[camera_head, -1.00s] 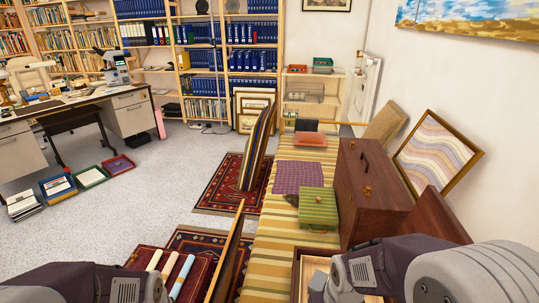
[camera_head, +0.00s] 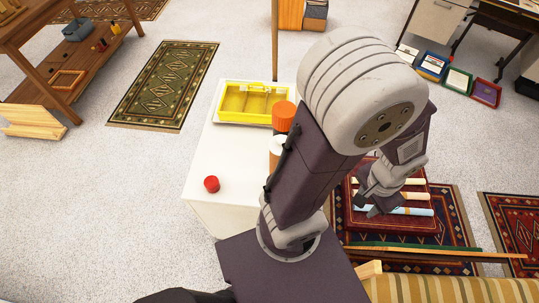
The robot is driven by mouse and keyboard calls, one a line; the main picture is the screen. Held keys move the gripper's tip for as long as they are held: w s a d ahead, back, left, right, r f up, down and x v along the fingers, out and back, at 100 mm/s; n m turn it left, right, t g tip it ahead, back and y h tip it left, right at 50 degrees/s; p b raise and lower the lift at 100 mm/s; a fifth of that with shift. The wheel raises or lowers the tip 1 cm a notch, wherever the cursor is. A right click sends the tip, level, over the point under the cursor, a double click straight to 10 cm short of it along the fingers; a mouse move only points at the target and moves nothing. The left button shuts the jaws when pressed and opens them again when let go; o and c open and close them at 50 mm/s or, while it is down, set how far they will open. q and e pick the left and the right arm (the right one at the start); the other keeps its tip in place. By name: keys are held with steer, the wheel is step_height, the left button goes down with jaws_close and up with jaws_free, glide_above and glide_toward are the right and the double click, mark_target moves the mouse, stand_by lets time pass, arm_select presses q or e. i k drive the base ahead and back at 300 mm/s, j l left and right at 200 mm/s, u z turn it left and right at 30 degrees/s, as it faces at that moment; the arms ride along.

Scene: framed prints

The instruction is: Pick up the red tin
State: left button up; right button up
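The red tin (camera_head: 211,184) is small and round. It stands near the front left corner of the white cabinet top (camera_head: 225,155). My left arm rises over the right side of the cabinet, and its forearm bends down to the right. My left gripper (camera_head: 370,205) hangs over the dark red case on the floor rug, well to the right of the tin and apart from it. The gap between its fingers is not clear. My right gripper is not in view.
A yellow tray (camera_head: 254,103) lies at the back of the cabinet top. An orange-lidded container (camera_head: 283,117) stands beside my arm, partly hidden. The dark red case (camera_head: 412,220) with pale rolls lies at right. Open floor (camera_head: 120,200) lies left of the cabinet.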

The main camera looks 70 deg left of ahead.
mark_target(211, 183)
steer(key=u, duration=0.9)
steer(key=k+j+u, duration=0.1)
steer(key=u, duration=1.2)
steer(key=j+u, duration=0.1)
steer(key=u, duration=0.8)
steer(key=k+j, duration=0.2)
steer(key=j, duration=0.15)
steer(key=k+j+u, duration=0.1)
steer(key=j, duration=0.25)
steer(key=k, duration=0.05)
